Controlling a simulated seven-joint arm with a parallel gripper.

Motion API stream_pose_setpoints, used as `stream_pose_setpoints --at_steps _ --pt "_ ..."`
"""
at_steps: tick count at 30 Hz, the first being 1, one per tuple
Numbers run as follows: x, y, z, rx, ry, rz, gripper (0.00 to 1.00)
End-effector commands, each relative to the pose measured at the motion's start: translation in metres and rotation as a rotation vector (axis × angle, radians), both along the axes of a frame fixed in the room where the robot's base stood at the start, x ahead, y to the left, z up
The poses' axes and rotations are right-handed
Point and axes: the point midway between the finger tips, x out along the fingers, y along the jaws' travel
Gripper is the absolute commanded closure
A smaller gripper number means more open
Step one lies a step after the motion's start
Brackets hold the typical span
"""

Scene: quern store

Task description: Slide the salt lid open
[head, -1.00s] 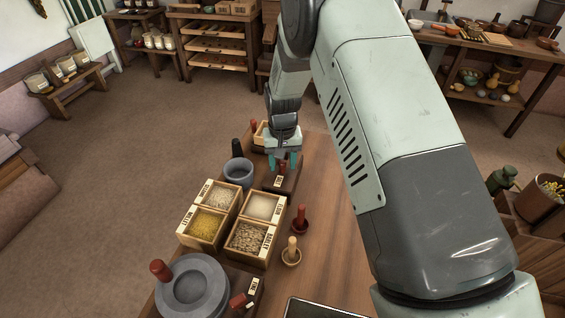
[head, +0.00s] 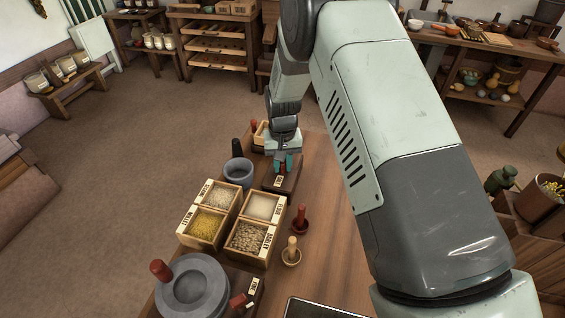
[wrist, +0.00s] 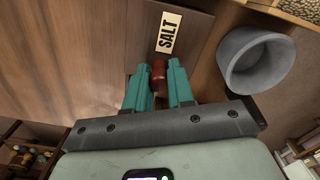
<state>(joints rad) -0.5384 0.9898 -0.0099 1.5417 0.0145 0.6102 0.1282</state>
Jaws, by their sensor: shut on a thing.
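The salt lid (wrist: 200,38) is a dark brown board with a cream SALT label (wrist: 168,32) and a short red-brown knob (wrist: 159,70). In the head view the salt box (head: 287,187) sits at the far end of the table, under my gripper (head: 283,164). In the wrist view the teal fingers of my gripper (wrist: 159,76) are on either side of the knob and shut on it. No opening into the box shows in either view. The fingers hide part of the knob, and my wrist hides the far part of the box.
A grey stone mortar (head: 239,172) stands just left of the box; it also shows in the wrist view (wrist: 258,62). A round quern (head: 192,285) lies at the near left.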

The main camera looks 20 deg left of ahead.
Motion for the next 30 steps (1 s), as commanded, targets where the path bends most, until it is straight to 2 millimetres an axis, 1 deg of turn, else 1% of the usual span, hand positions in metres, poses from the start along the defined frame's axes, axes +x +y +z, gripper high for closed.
stream_pose_setpoints --at_steps 2,9,13,16,25,26,30 --pt "0.007 0.0 0.0 0.0 -0.001 -0.001 1.0" --pt "0.049 0.0 -0.001 0.001 -0.003 -0.002 1.0" --pt "0.065 0.001 -0.001 0.002 -0.001 -0.001 1.0" --pt "0.07 0.0 0.0 0.001 -0.001 0.0 1.0" --pt "0.071 0.0 0.0 -0.001 0.002 0.0 1.0" --pt "0.071 0.0 0.0 -0.001 0.002 0.0 0.76" --pt "0.071 0.0 0.0 0.0 0.001 0.0 0.54"
